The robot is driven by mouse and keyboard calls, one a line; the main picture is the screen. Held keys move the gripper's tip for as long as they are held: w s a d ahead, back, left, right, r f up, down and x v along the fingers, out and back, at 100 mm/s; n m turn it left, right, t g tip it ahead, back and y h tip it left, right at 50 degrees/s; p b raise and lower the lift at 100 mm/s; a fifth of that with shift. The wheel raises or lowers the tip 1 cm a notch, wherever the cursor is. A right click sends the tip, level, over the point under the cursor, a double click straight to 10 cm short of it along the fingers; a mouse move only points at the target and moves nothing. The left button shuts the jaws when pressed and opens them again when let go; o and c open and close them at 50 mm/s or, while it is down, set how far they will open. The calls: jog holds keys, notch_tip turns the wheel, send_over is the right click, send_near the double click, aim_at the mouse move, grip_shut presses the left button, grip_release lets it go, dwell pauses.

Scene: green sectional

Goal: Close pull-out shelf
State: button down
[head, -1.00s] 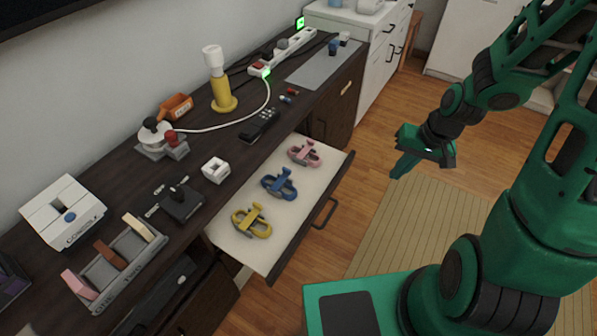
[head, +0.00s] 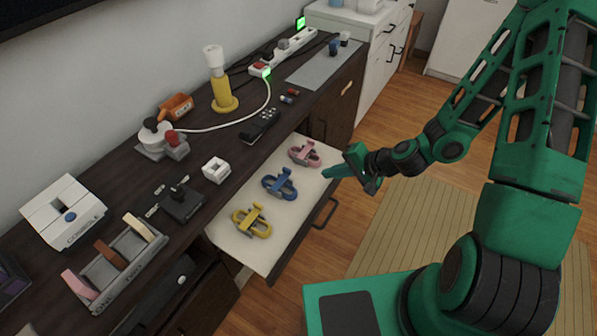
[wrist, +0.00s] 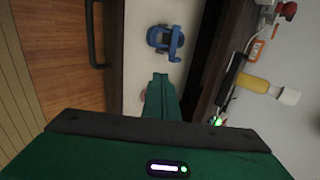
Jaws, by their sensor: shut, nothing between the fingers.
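The pull-out shelf (head: 240,246) stands open from the dark wooden desk, with a white inside and a dark front panel carrying a black handle (head: 325,213). On it lie a yellow item (head: 251,221), a blue item (head: 280,184) and a pink item (head: 304,154). My green gripper (head: 327,173) is shut and empty, over the shelf's right part near its front edge, pointing left. In the wrist view the fingers (wrist: 160,78) are together above the white shelf surface, near the blue item (wrist: 166,40). The handle also shows there at the upper left (wrist: 94,35). The pink item is mostly hidden by my gripper there.
The desk top holds a console box (head: 62,212), a joystick (head: 183,202), a yellow lamp (head: 222,92), a remote (head: 260,125) and a power strip (head: 285,52). A striped rug (head: 425,225) lies on the open floor right of the shelf.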

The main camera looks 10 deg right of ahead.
jog(key=shift+a+f, duration=0.6)
jog(key=shift+f, duration=0.1)
send_over(300, 185)
jog(key=s+d, duration=0.3)
notch_tip(300, 185, down, 5)
jog(key=shift+w+a+f, duration=0.1)
jog(key=shift+w, duration=0.05)
jog(key=shift+w+a, duration=0.75)
jog(key=shift+a, duration=0.2)
jog(key=shift+w+a, duration=0.5)
jog(key=shift+a, duration=0.05)
jog(key=shift+w, duration=0.1)
